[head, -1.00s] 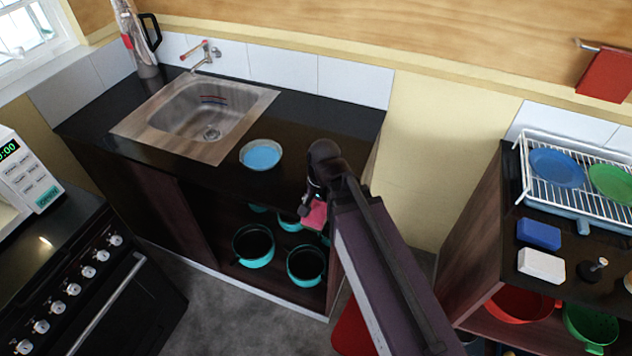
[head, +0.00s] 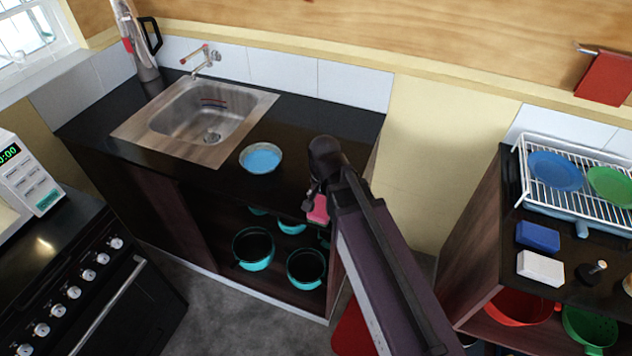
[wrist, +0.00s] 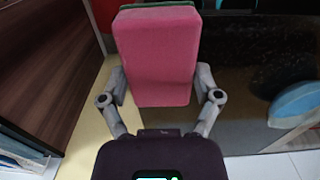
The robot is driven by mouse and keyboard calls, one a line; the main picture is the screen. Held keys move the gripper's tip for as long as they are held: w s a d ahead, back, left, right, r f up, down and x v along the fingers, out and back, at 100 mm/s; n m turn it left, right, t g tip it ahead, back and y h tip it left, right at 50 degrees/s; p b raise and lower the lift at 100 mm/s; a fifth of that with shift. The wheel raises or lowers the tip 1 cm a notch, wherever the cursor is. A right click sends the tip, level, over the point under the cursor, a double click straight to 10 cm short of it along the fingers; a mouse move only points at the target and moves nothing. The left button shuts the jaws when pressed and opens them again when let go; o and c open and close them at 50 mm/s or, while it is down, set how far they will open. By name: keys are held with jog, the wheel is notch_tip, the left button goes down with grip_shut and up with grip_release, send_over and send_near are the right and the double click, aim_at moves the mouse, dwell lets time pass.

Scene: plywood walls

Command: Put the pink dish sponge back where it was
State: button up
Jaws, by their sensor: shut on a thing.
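The pink dish sponge (wrist: 155,58) is held between the two fingers of my gripper (wrist: 158,90) in the wrist view, with a dark green layer at its far edge. In the head view the sponge (head: 318,209) shows as a small pink patch at the end of my arm. My gripper (head: 312,200) is in front of the right front part of the black sink counter (head: 320,120), above the open shelf. My arm hides part of the gripper and the counter's right end.
A bowl with blue inside (head: 261,158) stands on the counter beside the sink (head: 205,118). Teal pots (head: 254,248) fill the shelf below. On the right counter are a blue sponge (head: 538,236), a white sponge (head: 541,267) and a dish rack (head: 528,190).

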jog(key=w, duration=0.3)
jog(key=w+a, duration=0.1)
jog(key=w, duration=0.3)
jog(key=w+a+f+b, duration=0.1)
jog(key=w, duration=0.3)
jog(key=shift+a, duration=0.1)
jog(key=shift+w, duration=0.2)
jog(key=shift+w+a+f+b, duration=0.1)
jog(key=shift+w+f+b, duration=0.3)
jog(key=shift+f+b, duration=1.4)
jog(key=shift+f, duration=0.05)
jog(key=o, duration=0.8)
jog(key=shift+f, duration=0.1)
jog(key=shift+r, duration=0.2)
